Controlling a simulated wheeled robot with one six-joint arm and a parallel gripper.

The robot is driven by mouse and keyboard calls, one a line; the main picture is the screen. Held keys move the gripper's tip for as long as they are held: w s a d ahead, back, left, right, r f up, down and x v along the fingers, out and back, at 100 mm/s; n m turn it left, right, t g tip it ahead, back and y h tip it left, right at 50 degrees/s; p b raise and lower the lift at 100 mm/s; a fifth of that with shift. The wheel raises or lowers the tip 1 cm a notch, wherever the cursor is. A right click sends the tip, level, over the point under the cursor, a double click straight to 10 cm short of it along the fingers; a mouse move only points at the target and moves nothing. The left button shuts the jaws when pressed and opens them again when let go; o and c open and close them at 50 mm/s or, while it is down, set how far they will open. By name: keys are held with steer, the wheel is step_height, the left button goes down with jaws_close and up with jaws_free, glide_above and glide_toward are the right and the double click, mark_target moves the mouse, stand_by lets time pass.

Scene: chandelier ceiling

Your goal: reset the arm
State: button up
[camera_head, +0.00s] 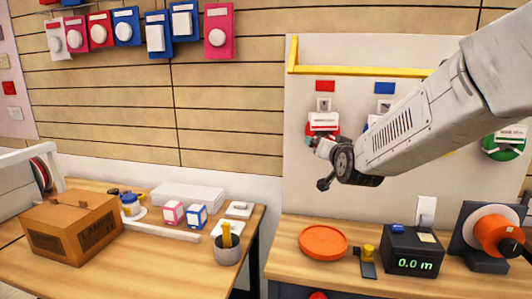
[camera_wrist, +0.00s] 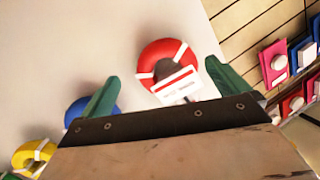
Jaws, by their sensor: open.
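My arm reaches in from the upper right of the head view, in front of a white wall board (camera_head: 400,55). My gripper (camera_head: 318,162) is at its left end, small and partly hidden by my wrist. In the wrist view my gripper (camera_wrist: 163,86) shows two green fingers spread wide apart, with nothing held between them. A red coil with a white tag (camera_wrist: 165,56) hangs on the board beyond the fingers; it also shows just above my gripper in the head view (camera_head: 323,124).
A blue coil (camera_wrist: 78,112) and a yellow coil (camera_wrist: 34,154) also hang on the board. Below are an orange plate (camera_head: 323,242) and a meter reading 0.0 m (camera_head: 412,252) on a wooden bench. A cardboard box (camera_head: 72,228) stands on the left table.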

steer(key=s+f+n+g+y, duration=0.1)
steer(key=s+f+n+g, duration=0.2)
steer(key=s+f+g, duration=0.9)
steer(key=s+d+r+g, duration=0.1)
steer(key=s+r, duration=0.1)
steer(key=s, duration=1.3)
steer(key=s+d+r+n+g, duration=0.1)
steer(key=s+g, duration=0.1)
steer(key=s, duration=1.4)
steer(key=shift+s+d+r, duration=0.3)
steer(key=shift+d+r, duration=0.05)
steer(key=shift+r, duration=0.05)
